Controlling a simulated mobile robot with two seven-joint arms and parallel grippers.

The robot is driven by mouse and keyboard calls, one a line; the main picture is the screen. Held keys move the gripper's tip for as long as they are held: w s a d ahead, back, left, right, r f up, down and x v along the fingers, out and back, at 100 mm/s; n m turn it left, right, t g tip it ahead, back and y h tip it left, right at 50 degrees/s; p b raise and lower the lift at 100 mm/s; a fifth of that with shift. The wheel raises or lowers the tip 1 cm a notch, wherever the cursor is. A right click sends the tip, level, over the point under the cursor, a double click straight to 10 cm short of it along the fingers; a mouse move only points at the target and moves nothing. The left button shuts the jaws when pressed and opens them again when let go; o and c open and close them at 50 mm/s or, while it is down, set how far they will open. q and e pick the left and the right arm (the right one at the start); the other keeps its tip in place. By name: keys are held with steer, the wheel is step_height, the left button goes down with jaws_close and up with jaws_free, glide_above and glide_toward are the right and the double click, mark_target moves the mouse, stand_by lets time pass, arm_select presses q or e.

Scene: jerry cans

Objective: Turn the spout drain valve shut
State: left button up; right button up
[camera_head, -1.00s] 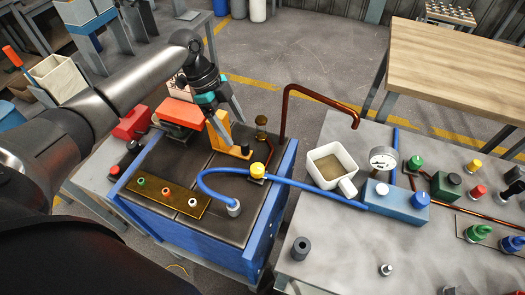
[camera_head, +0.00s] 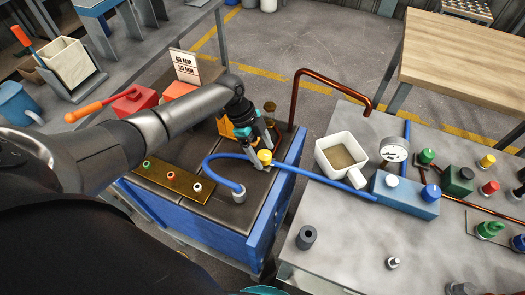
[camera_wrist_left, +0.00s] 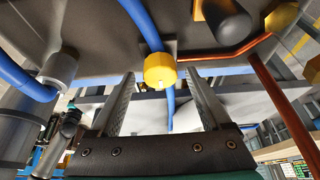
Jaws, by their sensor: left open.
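The yellow valve knob (camera_head: 264,156) sits where the blue hose meets the line along the right side of the blue-sided bench. My left gripper (camera_head: 256,158) comes from above, its fingers open at the yellow knob. In the left wrist view the same yellow knob (camera_wrist_left: 160,70) lies between the tips of the two spread fingers (camera_wrist_left: 160,95), with a gap on each side. The copper spout pipe (camera_head: 296,95) rises behind the gripper and bends over to the right. A brass knob (camera_head: 269,107) stands near its foot, partly behind my gripper.
The blue hose (camera_head: 220,156) loops close by the fingers on the left. A white cup (camera_head: 341,155) and a gauge (camera_head: 394,149) stand on the grey table (camera_head: 345,235) to the right. A gold plate (camera_head: 169,181) with several small knobs lies on the left.

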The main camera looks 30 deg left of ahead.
arm_select(q)
jaws_close()
stand_by(0.8)
